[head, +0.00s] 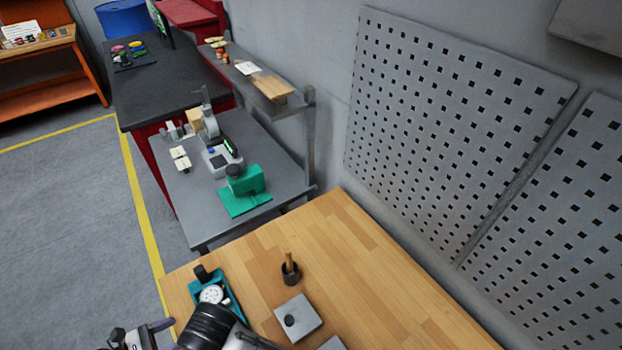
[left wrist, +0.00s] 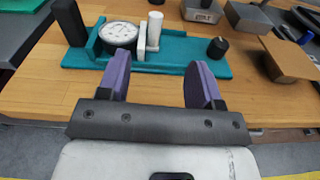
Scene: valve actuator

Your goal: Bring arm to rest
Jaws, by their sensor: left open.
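My left gripper (head: 163,327) is at the bottom left of the head view, partly cut off by the frame edge, beside the front left of the wooden table (head: 350,260). In the left wrist view the left gripper (left wrist: 160,75) has its two purple fingers wide apart with nothing between them. The fingers point toward a teal fixture (left wrist: 185,69) on the table, which carries a round white dial (left wrist: 118,36). My left arm hides part of this fixture in the head view. My right arm and gripper are out of view.
A dark cup with a wooden handle (head: 290,272) and a grey block (head: 298,318) stand on the table. Behind it, a grey bench (head: 270,150) holds a green fixture (head: 243,190). Perforated panels (head: 450,110) line the right wall. Open floor (head: 60,220) lies left.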

